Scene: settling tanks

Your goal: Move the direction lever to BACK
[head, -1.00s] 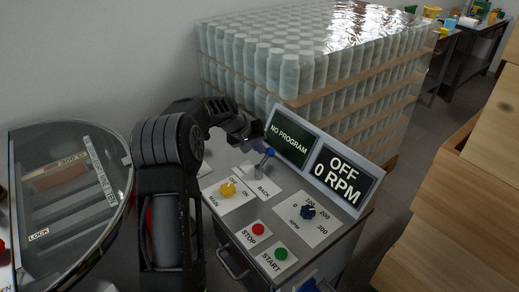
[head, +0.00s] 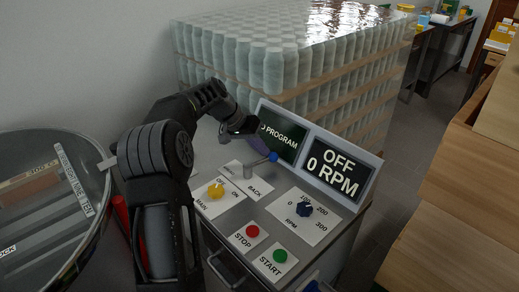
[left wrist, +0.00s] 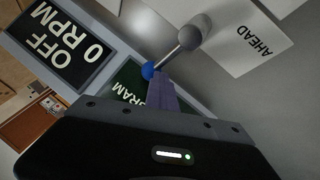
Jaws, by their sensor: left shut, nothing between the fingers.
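The direction lever is a grey rod on a round grey base (head: 248,172) with a blue ball knob (head: 273,157). It leans to the right, toward the screens. Its plate (head: 235,172) shows the word BACK in the head view and AHEAD (left wrist: 258,45) in the left wrist view, where the rod leans away from AHEAD. My left gripper (head: 261,149) is shut and empty, its purple fingers right beside the blue knob (left wrist: 148,70). I cannot tell whether they touch it. My right gripper is out of view.
The panel also has a yellow MAIN switch (head: 216,191), a dark RPM knob (head: 304,209), a red STOP button (head: 253,231) and a green START button (head: 279,256). Two screens (head: 335,168) stand behind. Stacked jars (head: 285,75) are beyond, a round glass lid (head: 45,205) at left.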

